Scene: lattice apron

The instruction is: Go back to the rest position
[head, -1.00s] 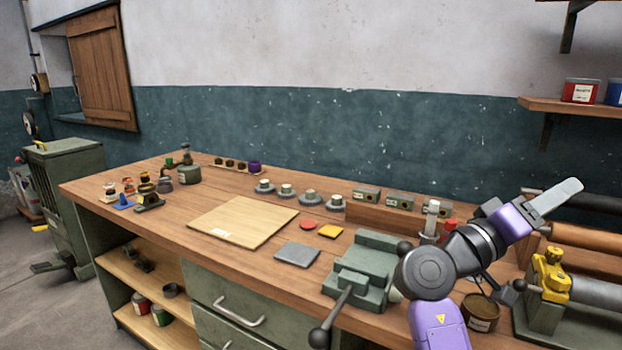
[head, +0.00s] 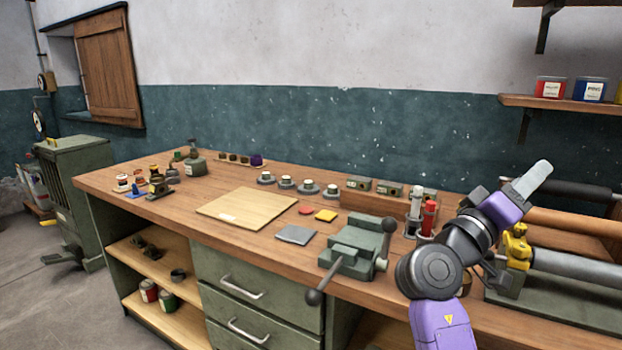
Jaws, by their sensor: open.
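My gripper (head: 541,170) is at the right, at the end of my purple and dark grey arm, raised in front of the bench's right end. It points up and to the right, with pale grey fingers. From this angle the gap between the fingers is hard to see, and nothing shows held in it. It is apart from the things on the bench. My arm hides part of the bench top and a dark can behind its elbow.
The wooden bench (head: 300,262) carries a green vise (head: 355,250), a pale board (head: 247,207), a grey square (head: 296,235) and red and white bottles. A yellow-fitted roller machine (head: 517,245) stands close to my arm. A wall shelf (head: 560,103) hangs above right.

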